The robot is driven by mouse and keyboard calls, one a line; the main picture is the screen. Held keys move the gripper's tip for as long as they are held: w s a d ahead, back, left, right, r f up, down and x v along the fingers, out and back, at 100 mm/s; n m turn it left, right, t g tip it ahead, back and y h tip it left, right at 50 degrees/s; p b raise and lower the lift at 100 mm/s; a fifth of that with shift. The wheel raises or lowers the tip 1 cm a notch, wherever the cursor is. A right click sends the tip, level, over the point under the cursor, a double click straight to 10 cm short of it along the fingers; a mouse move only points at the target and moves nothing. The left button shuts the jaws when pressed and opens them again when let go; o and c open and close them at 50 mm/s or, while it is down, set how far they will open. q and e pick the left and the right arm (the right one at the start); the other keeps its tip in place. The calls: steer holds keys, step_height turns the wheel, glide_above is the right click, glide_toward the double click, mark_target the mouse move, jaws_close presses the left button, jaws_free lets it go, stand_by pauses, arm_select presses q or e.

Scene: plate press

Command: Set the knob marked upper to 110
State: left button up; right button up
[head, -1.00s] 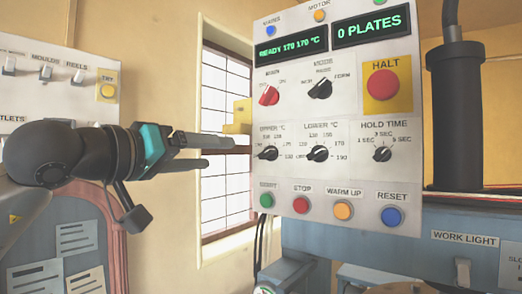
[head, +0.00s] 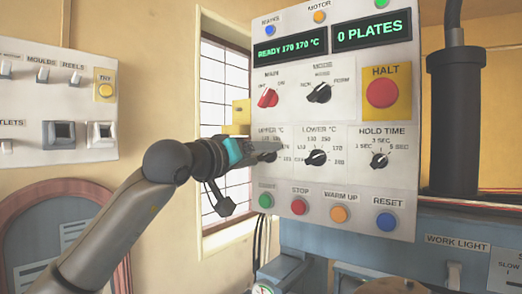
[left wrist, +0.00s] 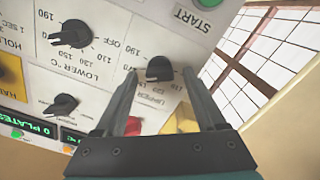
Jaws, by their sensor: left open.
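The control panel's UPPER °C knob (head: 270,157) is black, at the panel's left side, partly hidden by my left gripper in the head view. In the left wrist view, where the panel shows upside down, the upper knob (left wrist: 160,68) sits between the two finger ends. The green display (head: 290,48) reads READY 170 170 °C. My right gripper is not in view.
The LOWER °C knob (head: 316,158) is just right of the upper one. The red MAIN switch (head: 268,97) is above, the green START button (head: 265,201) below. The red HALT button (head: 382,93) is at the upper right. A window (head: 225,120) is left of the panel.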

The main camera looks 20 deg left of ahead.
arm_select(q)
steer(key=shift+w+d, duration=0.15)
steer(key=shift+w, duration=0.25)
jaws_close()
stand_by(0.4)
